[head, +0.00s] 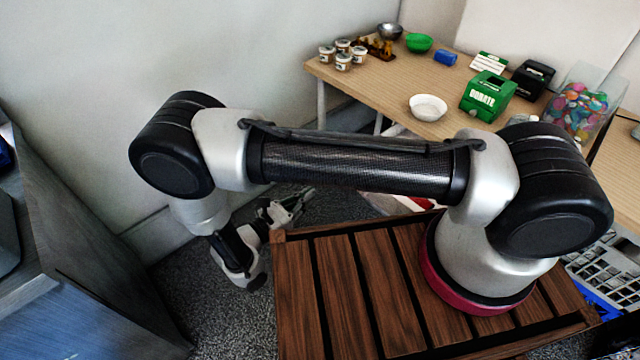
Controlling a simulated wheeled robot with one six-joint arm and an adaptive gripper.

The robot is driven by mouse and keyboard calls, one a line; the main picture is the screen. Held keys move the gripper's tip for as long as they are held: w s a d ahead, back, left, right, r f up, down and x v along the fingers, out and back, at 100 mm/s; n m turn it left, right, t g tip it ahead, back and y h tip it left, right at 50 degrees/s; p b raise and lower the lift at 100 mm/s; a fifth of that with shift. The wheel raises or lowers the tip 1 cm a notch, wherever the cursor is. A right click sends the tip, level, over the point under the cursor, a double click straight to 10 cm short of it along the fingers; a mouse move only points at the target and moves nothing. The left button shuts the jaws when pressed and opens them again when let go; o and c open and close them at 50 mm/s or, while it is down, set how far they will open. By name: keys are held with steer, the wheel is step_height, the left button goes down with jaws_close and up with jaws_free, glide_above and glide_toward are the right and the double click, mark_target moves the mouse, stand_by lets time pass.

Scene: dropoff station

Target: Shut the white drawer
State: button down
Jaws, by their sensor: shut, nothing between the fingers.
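My gripper (291,205) is shut and empty. It is low, beside the left edge of the slatted wooden top, above the grey carpet. A white part (396,131) under the front edge of the light wood table looks like the white drawer. A white edge with something red (405,203) shows below my forearm and may belong to the same drawer. My forearm hides most of this area, so I cannot tell how far the drawer is out. The gripper is to the left of these white parts and looks apart from them.
The wood table (375,88) holds small jars (343,60), a white bowl (428,107), a green donate box (487,96) and a clear bin (583,103). A grey-blue cabinet (70,290) stands at left. Carpet (205,300) is clear between the cabinet and the slatted top.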

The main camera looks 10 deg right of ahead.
steer(key=x, duration=1.3)
steer(key=shift+d, duration=0.2)
steer(key=shift+w+d, duration=0.15)
steer(key=shift+w, duration=0.05)
